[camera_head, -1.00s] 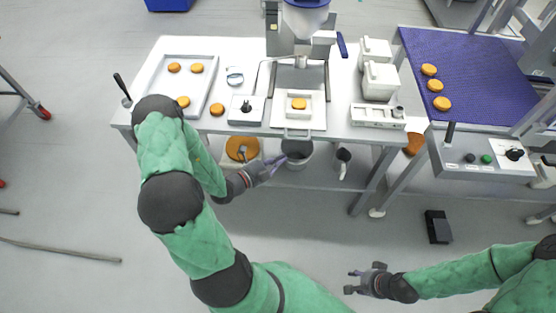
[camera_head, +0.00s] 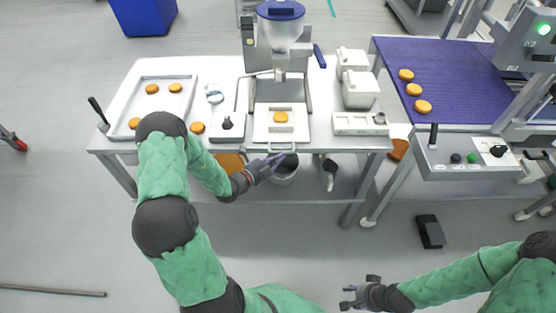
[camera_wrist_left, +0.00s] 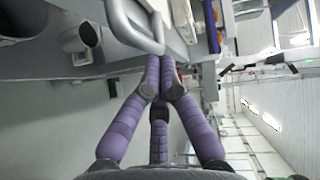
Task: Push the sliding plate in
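The white sliding plate (camera_head: 262,134) lies under the filling machine (camera_head: 281,40). It carries a square holder with an orange round (camera_head: 281,117). Its loop handle (camera_head: 296,147) sticks out past the table's front edge and also shows in the left wrist view (camera_wrist_left: 122,24). My left gripper (camera_head: 277,159) is at the front of the handle, with its purple fingers drawn together. In the left wrist view the fingertips (camera_wrist_left: 164,84) are close to the handle's bar; whether they touch it I cannot tell. My right gripper (camera_head: 350,297) is open and empty, low over the floor.
A tray (camera_head: 190,82) with several orange rounds is on the left of the table. White containers (camera_head: 359,90) stand right of the machine. A dark bucket (camera_head: 285,176) is below the handle. A blue conveyor (camera_head: 450,85) and control box (camera_head: 460,160) are at the right.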

